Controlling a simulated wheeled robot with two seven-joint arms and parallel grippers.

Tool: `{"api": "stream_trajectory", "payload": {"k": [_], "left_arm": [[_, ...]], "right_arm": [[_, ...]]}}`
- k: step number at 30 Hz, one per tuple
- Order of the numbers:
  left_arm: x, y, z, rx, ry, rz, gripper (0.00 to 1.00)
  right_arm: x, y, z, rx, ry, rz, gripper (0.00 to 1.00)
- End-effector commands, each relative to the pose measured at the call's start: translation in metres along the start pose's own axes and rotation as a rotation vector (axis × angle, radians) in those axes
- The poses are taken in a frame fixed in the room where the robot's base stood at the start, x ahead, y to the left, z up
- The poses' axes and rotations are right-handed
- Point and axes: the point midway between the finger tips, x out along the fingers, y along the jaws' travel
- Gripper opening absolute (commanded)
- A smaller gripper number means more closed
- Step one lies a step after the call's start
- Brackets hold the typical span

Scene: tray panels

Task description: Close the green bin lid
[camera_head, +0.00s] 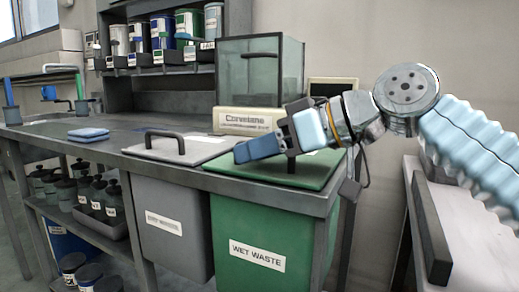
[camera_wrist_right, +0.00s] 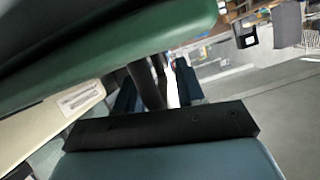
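The green bin (camera_head: 262,235) with a "WET WASTE" label stands under the counter at the right. Its green lid (camera_head: 245,178) lies flat on top, level with the counter; it also shows as a green edge in the right wrist view (camera_wrist_right: 120,52). A dark handle (camera_head: 291,165) rises from the lid. My right gripper (camera_head: 262,147), with blue fingers, is low over the lid at the handle. In the wrist view the dark handle (camera_wrist_right: 148,85) shows between the fingertips, with a light gap on one side. The gripper partly hides the handle. My left gripper is out of view.
A grey bin (camera_head: 170,215) with a pale lid (camera_head: 180,150) and dark handle stands to the left. A glass case (camera_head: 258,75) stands behind the lid. A blue stack (camera_head: 88,134) lies on the counter. Shelves with containers are behind. A pale bench (camera_head: 460,235) is at right.

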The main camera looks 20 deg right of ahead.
Motion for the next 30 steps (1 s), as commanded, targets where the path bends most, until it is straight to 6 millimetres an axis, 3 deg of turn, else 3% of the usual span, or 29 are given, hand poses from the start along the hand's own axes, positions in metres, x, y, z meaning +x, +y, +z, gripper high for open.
{"api": "stream_trajectory", "payload": {"k": [8,11,24,30], "left_arm": [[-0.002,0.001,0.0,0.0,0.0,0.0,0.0],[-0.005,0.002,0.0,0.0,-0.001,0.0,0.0],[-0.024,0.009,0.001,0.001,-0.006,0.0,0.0],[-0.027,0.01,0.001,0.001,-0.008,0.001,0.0]], "right_arm": [[-0.006,0.0,-0.002,0.0,0.004,0.0,0.38],[-0.021,-0.001,-0.003,-0.001,0.007,0.001,0.38],[-0.12,0.0,-0.003,0.0,0.005,0.002,0.38],[-0.137,0.0,-0.001,0.0,0.001,0.0,0.38]]}}
